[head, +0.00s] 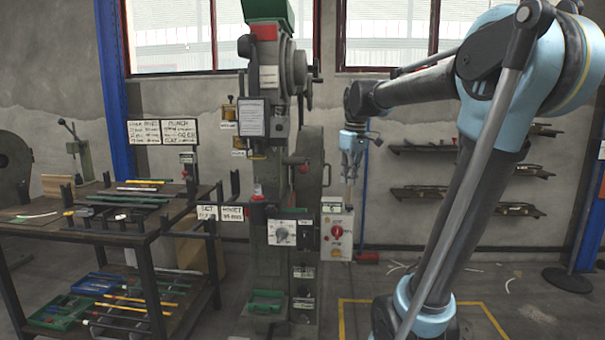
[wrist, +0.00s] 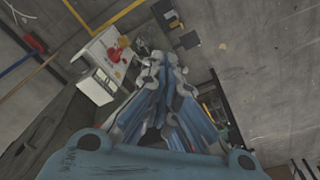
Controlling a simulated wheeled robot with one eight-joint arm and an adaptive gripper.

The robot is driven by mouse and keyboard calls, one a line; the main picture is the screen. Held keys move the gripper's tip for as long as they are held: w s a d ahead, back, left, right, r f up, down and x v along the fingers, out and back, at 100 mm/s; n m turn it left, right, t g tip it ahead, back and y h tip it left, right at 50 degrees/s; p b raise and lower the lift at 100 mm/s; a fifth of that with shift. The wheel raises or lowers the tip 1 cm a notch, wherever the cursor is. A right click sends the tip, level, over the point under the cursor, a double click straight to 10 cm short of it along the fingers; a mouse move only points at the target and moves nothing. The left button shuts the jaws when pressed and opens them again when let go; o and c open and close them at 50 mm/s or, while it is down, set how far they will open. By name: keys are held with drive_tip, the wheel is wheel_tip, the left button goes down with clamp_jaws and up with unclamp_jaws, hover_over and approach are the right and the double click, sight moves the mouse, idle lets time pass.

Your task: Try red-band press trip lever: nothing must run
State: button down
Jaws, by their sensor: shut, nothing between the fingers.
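The press (head: 308,200) stands in the middle of the head view, green-grey, with a red band (head: 264,32) near its top. A small red knob (head: 304,169) shows on its column; I cannot tell whether it is the trip lever. My gripper (head: 349,182) points down, shut and empty, to the right of the column. It is above a pale control box (head: 337,246) with red buttons. In the wrist view my gripper (wrist: 168,70) has its fingertips together, with the control box (wrist: 112,48) to their left. No touch between gripper and press is clear.
A dark workbench (head: 100,226) with tools stands left of the press, with trays on its lower shelf. Wall shelves (head: 424,193) hang at the right. Yellow lines (head: 413,301) mark the floor, where the right side is fairly open apart from scraps.

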drive_tip(key=w+a+r+n, duration=0.2)
drive_tip(key=w+a, duration=0.2)
drive_tip(key=w, duration=0.1)
drive_tip(key=w+a+r+n, duration=0.2)
drive_tip(key=w+a+r, duration=0.1)
drive_tip(key=w+a, duration=0.2)
drive_tip(key=w+a+r+n+g, duration=0.1)
drive_tip(key=w+a+r+n, duration=0.1)
drive_tip(key=w+a, duration=0.3)
drive_tip(key=shift+w+a+r+n, duration=0.15)
drive_tip(key=shift+w+r, duration=0.2)
drive_tip(key=shift+w, duration=0.2)
drive_tip(key=shift+w+r+n, duration=0.15)
drive_tip(key=shift+w+r, duration=0.15)
drive_tip(key=shift+w, duration=0.25)
drive_tip(key=shift+w+a+f, duration=0.1)
drive_tip(key=shift+a+f, duration=0.05)
drive_tip(key=shift+f, duration=1.6)
drive_tip(key=shift+a+f, duration=0.15)
drive_tip(key=shift+f, duration=1.55)
